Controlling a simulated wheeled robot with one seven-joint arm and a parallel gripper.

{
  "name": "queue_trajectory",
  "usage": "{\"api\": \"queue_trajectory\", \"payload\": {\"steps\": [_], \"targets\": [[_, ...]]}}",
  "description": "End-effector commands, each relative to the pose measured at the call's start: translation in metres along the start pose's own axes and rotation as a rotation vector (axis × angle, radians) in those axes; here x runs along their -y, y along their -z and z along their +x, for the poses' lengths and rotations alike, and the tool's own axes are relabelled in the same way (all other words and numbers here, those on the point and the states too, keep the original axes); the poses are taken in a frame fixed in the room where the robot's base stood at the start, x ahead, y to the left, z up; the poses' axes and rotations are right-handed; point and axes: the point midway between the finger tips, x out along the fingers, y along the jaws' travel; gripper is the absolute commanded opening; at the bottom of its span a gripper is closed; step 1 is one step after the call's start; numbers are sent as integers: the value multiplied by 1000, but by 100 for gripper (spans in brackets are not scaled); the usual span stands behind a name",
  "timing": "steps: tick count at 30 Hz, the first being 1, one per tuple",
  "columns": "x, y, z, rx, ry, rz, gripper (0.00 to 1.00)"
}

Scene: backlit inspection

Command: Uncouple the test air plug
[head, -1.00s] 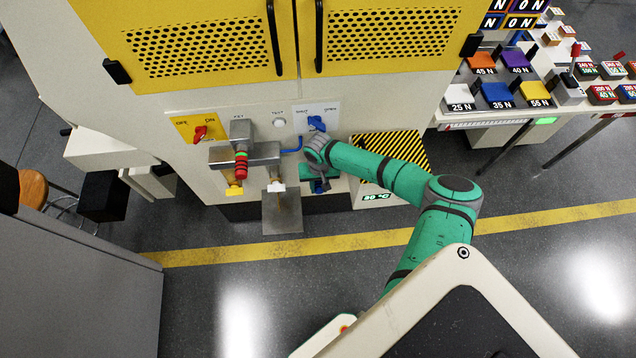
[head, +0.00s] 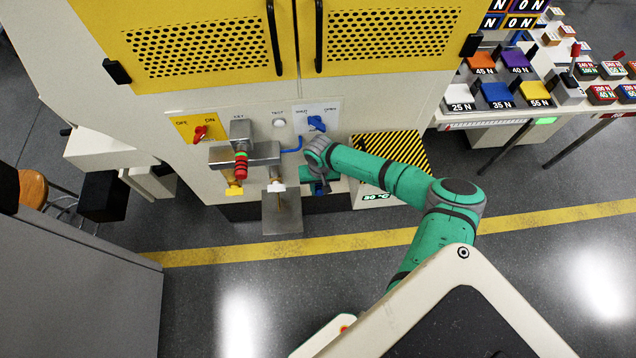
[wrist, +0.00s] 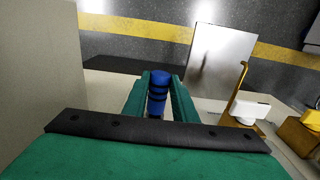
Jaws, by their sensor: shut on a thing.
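The test air plug (wrist: 158,94) is a blue cylinder with dark bands. In the wrist view it stands between the two green fingers of my gripper (wrist: 160,82), which are shut on it. In the head view a blue part (head: 320,188) shows beside my gripper (head: 308,175), low on the machine front. My wrist covers much of this spot, so I cannot tell whether the plug is still seated in its coupling. A blue hose (head: 292,149) runs on the panel just above my gripper.
Left of my gripper are a metal plate (head: 283,220), a white-handled valve (wrist: 247,112), a yellow-handled valve (head: 234,190) and a red-green banded piece (head: 241,165). A striped box (head: 408,150) stands to the right. A blue knob (head: 317,123) sits above. Open floor lies in front.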

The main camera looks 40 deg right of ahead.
Motion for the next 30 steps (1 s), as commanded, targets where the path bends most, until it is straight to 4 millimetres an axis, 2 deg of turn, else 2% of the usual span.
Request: {"api": "queue_trajectory", "payload": {"steps": [30], "targets": [[0, -26, 0, 0, 0, -1, 0]]}}
